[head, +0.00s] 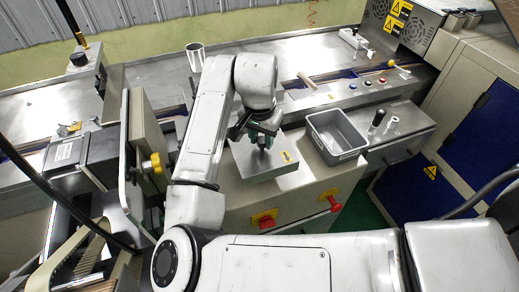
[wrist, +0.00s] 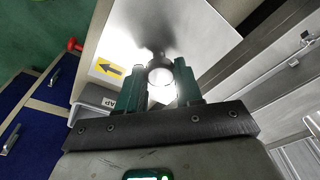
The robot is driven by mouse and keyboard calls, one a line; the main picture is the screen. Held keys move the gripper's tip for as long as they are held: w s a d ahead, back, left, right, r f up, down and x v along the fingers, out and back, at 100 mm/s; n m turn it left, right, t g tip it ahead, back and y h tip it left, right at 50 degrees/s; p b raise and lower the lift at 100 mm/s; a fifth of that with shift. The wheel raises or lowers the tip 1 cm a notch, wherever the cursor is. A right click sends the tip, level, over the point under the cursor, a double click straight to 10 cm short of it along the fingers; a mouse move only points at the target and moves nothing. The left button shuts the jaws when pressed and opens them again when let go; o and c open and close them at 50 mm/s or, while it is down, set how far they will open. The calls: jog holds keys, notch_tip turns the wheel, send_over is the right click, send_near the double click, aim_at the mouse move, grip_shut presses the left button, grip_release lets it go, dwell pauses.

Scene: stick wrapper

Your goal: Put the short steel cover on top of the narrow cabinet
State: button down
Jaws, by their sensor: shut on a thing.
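The short steel cover (head: 268,172) is a low, shiny, box-like lid with a yellow label and a round knob on top. It is over the left part of a beige cabinet (head: 305,195) with red buttons on its front. I cannot tell whether the cover rests there or hangs just above. My gripper (head: 262,138) points down and is shut on the knob. In the wrist view, the green fingers of my gripper (wrist: 160,84) stand either side of the bright knob, and the cover (wrist: 190,35) fills the area behind it. Which unit is the narrow cabinet is unclear.
A grey bin (head: 316,127) stands right beside the cover. A black-and-white handled item (head: 377,121) lies on the drawer unit (head: 405,133) farther right. Blue-panelled machinery (head: 489,128) is at the far right.

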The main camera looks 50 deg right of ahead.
aim_at(262, 150)
jog(key=shift+w+f+b, duration=0.3)
jog(key=shift+f+b, duration=0.15)
jog(key=shift+b, duration=0.05)
jog(key=shift+w+f+b, duration=0.1)
jog(key=shift+f+b, duration=1.25)
jog(key=shift+f, duration=0.1)
jog(key=shift+f, duration=0.2)
jog(key=c, duration=0.8)
grip_release()
jog(key=shift+o, duration=0.2)
jog(key=shift+r, duration=0.15)
